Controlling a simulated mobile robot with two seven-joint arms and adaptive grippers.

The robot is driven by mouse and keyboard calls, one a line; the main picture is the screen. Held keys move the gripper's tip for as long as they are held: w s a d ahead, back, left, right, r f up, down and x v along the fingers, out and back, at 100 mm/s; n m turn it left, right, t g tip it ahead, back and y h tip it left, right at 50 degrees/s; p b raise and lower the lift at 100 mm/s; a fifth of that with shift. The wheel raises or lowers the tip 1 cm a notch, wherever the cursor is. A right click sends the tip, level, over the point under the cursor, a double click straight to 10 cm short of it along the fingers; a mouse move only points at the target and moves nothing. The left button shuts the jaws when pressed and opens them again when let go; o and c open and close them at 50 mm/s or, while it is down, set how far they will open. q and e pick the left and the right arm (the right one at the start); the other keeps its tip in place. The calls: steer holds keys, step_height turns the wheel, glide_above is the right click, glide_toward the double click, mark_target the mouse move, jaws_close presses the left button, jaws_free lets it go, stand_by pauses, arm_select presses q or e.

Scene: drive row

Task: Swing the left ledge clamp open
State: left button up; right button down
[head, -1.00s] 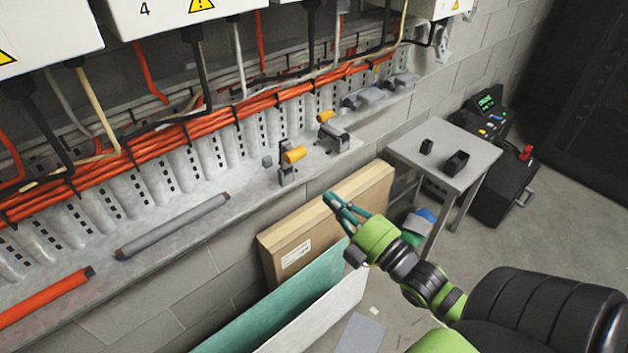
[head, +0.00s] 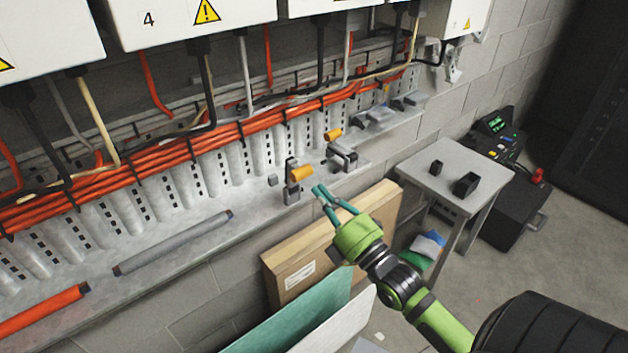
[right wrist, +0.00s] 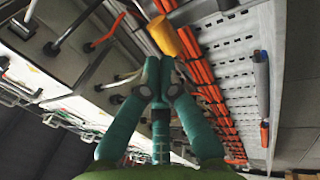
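The left ledge clamp (head: 291,192) stands on the front part of the grey ledge, with an upright dark bracket and an orange handle (head: 302,173) pointing right. Its orange handle (right wrist: 165,36) also shows in the right wrist view, just beyond my fingertips. My right gripper (head: 319,189) has teal fingers whose tips come together with nothing seen between them. It is just right of and below the handle, apparently apart from it. A second clamp (head: 344,157) with an orange handle (head: 333,134) stands further right. My left gripper is not in view.
The grey ledge (head: 240,240) carries a grey tube (head: 175,243) and an orange tube (head: 45,310). Orange cables (head: 225,133) run behind. A cardboard box (head: 335,245) and a green panel (head: 290,318) lean below. A small table (head: 460,160) with two black blocks stands right.

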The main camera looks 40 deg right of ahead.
mark_target(304, 173)
steer(key=shift+x, duration=1.55)
steer(key=shift+r+p, duration=0.1)
steer(key=shift+p, duration=0.35)
steer(key=p, duration=0.2)
steer(key=w+g+p, duration=0.1)
steer(key=shift+w+r+p, duration=0.3)
steer(key=shift+r+p, duration=0.05)
